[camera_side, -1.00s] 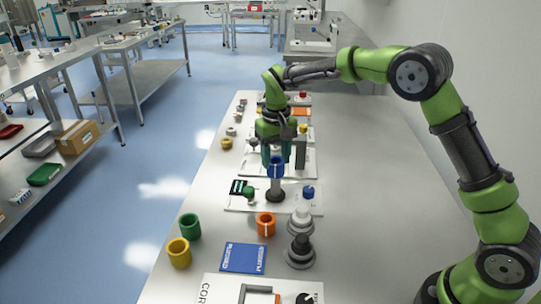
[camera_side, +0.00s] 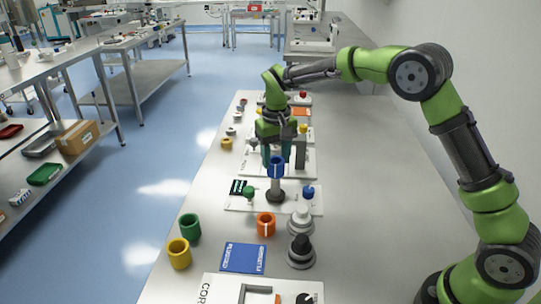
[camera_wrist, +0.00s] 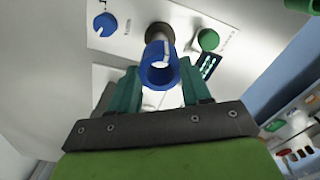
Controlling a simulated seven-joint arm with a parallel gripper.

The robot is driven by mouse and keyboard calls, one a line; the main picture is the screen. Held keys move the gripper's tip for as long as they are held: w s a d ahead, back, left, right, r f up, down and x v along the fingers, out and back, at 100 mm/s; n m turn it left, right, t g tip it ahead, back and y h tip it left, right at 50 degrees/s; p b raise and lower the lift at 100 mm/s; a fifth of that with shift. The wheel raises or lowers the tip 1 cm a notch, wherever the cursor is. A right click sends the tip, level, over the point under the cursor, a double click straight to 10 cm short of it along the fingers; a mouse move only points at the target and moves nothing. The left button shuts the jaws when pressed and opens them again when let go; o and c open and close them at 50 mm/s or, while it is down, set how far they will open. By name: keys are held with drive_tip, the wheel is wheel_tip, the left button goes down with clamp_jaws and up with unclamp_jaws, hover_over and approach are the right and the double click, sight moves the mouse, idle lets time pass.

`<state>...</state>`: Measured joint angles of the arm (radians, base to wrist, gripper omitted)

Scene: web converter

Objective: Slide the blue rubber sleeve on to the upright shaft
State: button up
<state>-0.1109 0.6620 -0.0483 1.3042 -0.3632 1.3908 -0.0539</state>
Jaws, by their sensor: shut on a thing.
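The blue rubber sleeve (camera_side: 276,168) is held upright between the fingertips of my gripper (camera_side: 277,158), which is shut on it. The upright shaft (camera_side: 275,187) rises from a dark round base on a white panel, directly below the sleeve in the side view. In the wrist view the sleeve (camera_wrist: 159,66) sits between the two teal fingers, its open bore facing the camera, with the grey shaft base (camera_wrist: 160,32) just behind it. I cannot tell whether the shaft's top is inside the sleeve.
The white panel (camera_side: 232,207) also carries a green part (camera_side: 249,191) and a blue knob (camera_side: 308,192). Orange (camera_side: 265,224), green (camera_side: 190,226) and yellow (camera_side: 179,253) sleeves stand nearer the camera. A blue booklet (camera_side: 244,258) lies near a black-topped part (camera_side: 300,250). The table's right side is clear.

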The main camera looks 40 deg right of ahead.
sight(275, 177)
drive_tip(key=shift+f, duration=1.35)
idle(0.5)
drive_tip(key=shift+f, duration=2.2)
drive_tip(key=o, duration=1)
drive_tip(key=shift+r, duration=0.1)
wheel_tip(275, 177, up, 17)
drive_tip(key=shift+f, duration=0.15)
